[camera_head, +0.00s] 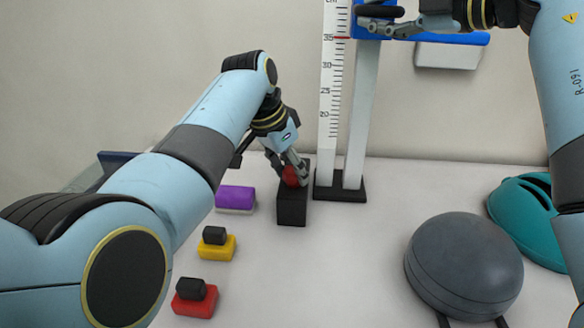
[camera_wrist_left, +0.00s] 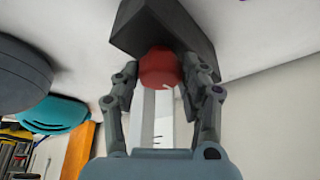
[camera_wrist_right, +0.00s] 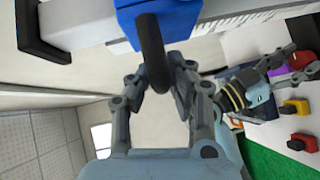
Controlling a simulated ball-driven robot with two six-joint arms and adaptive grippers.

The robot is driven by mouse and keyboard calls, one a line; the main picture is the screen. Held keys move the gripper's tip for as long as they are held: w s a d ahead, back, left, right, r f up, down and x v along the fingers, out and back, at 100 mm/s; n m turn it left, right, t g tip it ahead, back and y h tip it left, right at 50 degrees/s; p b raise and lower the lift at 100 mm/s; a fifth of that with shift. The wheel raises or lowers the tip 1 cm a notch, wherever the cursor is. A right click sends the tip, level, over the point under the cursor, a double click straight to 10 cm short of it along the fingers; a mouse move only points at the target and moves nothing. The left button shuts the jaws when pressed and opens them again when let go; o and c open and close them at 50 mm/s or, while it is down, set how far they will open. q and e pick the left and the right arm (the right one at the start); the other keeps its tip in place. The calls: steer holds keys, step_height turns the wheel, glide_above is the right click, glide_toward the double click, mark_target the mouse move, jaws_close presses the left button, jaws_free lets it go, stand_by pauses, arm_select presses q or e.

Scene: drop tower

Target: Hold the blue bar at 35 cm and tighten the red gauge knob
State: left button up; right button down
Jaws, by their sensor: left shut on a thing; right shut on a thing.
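The red gauge knob (camera_head: 291,175) sits on top of a black block (camera_head: 292,210) at the foot of the tower. My left gripper (camera_head: 291,166) is shut on the knob; the left wrist view shows the red knob (camera_wrist_left: 160,67) between its fingers. The blue bar (camera_head: 440,38) is at the top of the head view, raised on the tower, and a red mark stands at 35 on the white scale (camera_head: 330,90). My right gripper (camera_wrist_right: 158,82) is shut on the bar's black handle (camera_wrist_right: 153,50).
The tower's black base (camera_head: 340,190) stands right of the block. A purple block (camera_head: 235,197), a yellow block (camera_head: 217,248) and a red block (camera_head: 194,302) lie left of it. A grey dome (camera_head: 465,262) and a teal helmet-like thing (camera_head: 525,220) lie right. The middle of the table is clear.

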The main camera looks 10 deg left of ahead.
arm_select(q)
steer(key=shift+m, duration=0.3)
steer(key=m+g, duration=0.1)
steer(key=m, duration=0.1)
steer(key=m+g+h, duration=0.1)
steer(key=m, duration=0.2)
steer(key=shift+w+a, duration=0.15)
steer(key=m+g, duration=0.1)
steer(key=m, duration=0.4)
steer(key=shift+w+g, duration=0.1)
steer(key=shift+g, duration=0.3)
steer(key=shift+m, duration=0.3)
steer(key=o, duration=1.2)
steer(key=shift+c, duration=0.2)
steer(key=v, duration=1.1)
steer(key=shift+w+a+r, duration=0.15)
steer(key=shift+a+r, duration=0.1)
steer(key=shift+r, duration=0.1)
